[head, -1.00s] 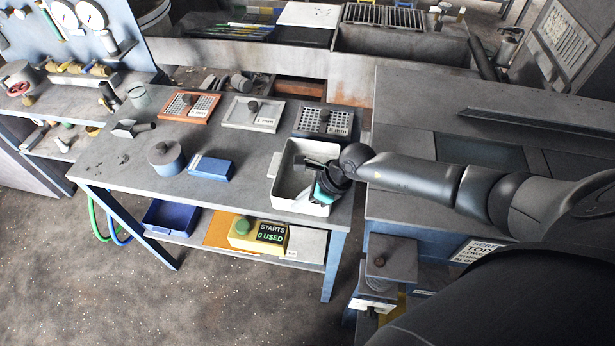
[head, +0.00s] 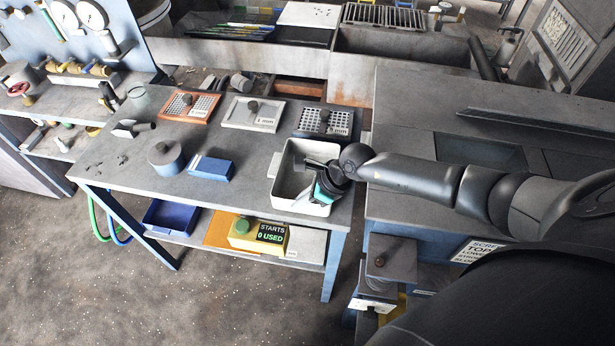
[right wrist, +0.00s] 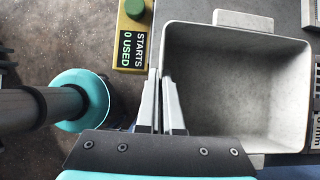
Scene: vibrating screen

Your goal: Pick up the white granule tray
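The white granule tray (head: 298,206) is a pale, open, empty box with a tab handle on its left side. It sits at the right end of the grey workbench. In the right wrist view the tray (right wrist: 235,85) fills the right half, its handle at the top. The tray looks level on the bench. My left gripper is not in view.
Orange (head: 188,107), white (head: 252,114) and dark (head: 324,122) screen panels lie behind the tray. A blue box (head: 211,167) and a round lidded pot (head: 165,158) stand left. A counter (head: 430,205) adjoins at right. A yellow starts-counter box (head: 257,236) is on the shelf below.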

